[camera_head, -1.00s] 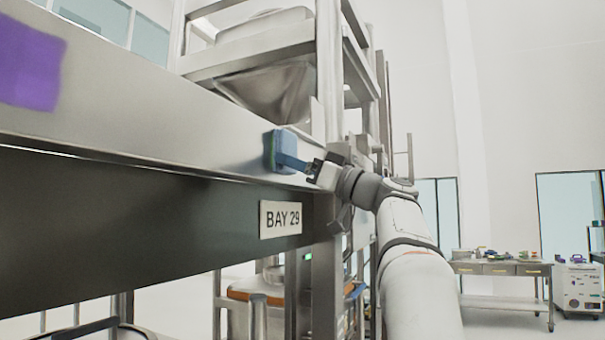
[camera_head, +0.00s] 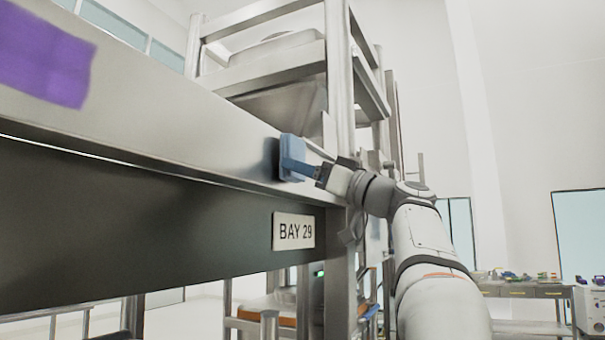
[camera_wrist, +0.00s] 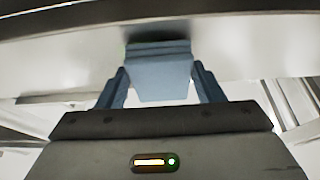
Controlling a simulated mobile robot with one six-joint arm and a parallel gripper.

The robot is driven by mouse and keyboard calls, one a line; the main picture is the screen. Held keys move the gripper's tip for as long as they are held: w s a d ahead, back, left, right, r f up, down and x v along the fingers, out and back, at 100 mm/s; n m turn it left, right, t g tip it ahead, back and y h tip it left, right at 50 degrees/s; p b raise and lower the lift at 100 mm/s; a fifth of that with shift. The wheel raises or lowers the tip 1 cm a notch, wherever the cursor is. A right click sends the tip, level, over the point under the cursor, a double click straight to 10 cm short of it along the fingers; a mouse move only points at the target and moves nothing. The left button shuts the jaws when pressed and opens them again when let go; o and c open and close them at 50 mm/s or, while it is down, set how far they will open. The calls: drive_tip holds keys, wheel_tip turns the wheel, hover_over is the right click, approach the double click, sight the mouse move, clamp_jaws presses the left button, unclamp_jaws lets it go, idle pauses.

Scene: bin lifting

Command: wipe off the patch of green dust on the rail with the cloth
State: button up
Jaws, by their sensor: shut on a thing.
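The rail (camera_head: 170,125) is a long pale metal beam running from the left edge to the frame post. My gripper (camera_head: 308,169) is shut on a blue folded cloth (camera_head: 290,156) and holds it at the rail's face, near its right end. In the wrist view the cloth (camera_wrist: 158,72) sits between the two blue fingers, its far edge at the metal. A faint green tinge (camera_wrist: 128,44) shows beside the cloth's upper left edge there. No clear green patch shows in the head view; the cloth may hide it. A purple patch (camera_head: 48,55) lies on the rail at far left.
A "BAY 29" sign (camera_head: 293,231) is on the dark beam (camera_head: 130,225) below the rail. A metal post (camera_head: 340,90) and a frame holding a hopper (camera_head: 285,105) stand behind. A workbench (camera_head: 525,292) is at the far right.

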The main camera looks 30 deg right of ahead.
drive_tip(key=shift+s+d+b, duration=0.25)
drive_tip(key=shift+s+d, duration=0.55)
drive_tip(key=shift+s, duration=0.25)
drive_tip(key=shift+s+d+b, duration=0.2)
drive_tip(key=shift+s+d, duration=0.55)
drive_tip(key=shift+s, duration=0.25)
drive_tip(key=shift+s+d+b, duration=0.35)
drive_tip(key=shift+s+d, duration=0.6)
drive_tip(key=shift+s, duration=0.2)
drive_tip(key=shift+w+a, duration=0.1)
drive_tip(key=w+a, duration=0.4)
drive_tip(key=w, duration=0.1)
drive_tip(key=shift+w+f+b, duration=0.15)
drive_tip(key=shift+f+b, duration=0.05)
drive_tip(key=shift+b, duration=0.15)
drive_tip(key=shift+w+a, duration=0.7)
drive_tip(key=shift+w, duration=0.05)
drive_tip(key=shift+d, duration=0.1)
